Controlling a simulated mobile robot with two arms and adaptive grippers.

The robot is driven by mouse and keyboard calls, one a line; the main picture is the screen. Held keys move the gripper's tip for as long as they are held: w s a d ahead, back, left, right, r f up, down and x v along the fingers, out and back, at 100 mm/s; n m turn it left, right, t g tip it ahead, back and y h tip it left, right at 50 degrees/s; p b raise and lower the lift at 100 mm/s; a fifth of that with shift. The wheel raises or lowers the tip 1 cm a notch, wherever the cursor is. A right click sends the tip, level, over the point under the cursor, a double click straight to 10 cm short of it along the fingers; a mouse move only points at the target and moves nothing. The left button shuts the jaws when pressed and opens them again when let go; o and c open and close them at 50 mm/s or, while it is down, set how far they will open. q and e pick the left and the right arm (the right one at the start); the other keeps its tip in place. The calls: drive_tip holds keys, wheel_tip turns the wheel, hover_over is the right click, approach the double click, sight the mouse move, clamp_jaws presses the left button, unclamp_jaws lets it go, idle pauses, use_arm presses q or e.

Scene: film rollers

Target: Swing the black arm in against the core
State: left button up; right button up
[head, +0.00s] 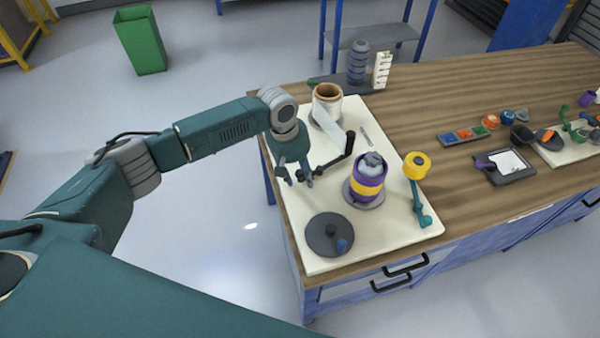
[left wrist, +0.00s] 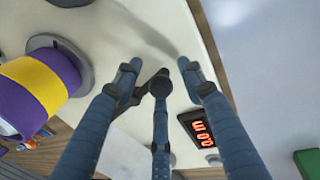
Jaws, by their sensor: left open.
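The black arm (head: 338,160) stands on the pale board, slanting from a black upright end towards my left gripper (head: 296,177). The purple core with a yellow band (head: 367,186) stands upright on a grey round base to the right, apart from the arm. In the left wrist view, the core (left wrist: 38,88) lies at the left. My left gripper (left wrist: 160,72) is open there, its blue fingers spread, with a dark round knob (left wrist: 160,83) between the tips. Part of the black arm is hidden behind the fingers; contact cannot be told. My right gripper is not in view.
A roll of pale film (head: 327,108) stands behind the black arm. A yellow roller (head: 417,165) on a teal arm is right of the core. A dark disc (head: 322,236) lies in front. A red-digit display (left wrist: 200,128) is near the fingers.

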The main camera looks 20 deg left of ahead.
use_arm(q)
drive_tip(key=shift+w, duration=0.1)
clamp_jaws()
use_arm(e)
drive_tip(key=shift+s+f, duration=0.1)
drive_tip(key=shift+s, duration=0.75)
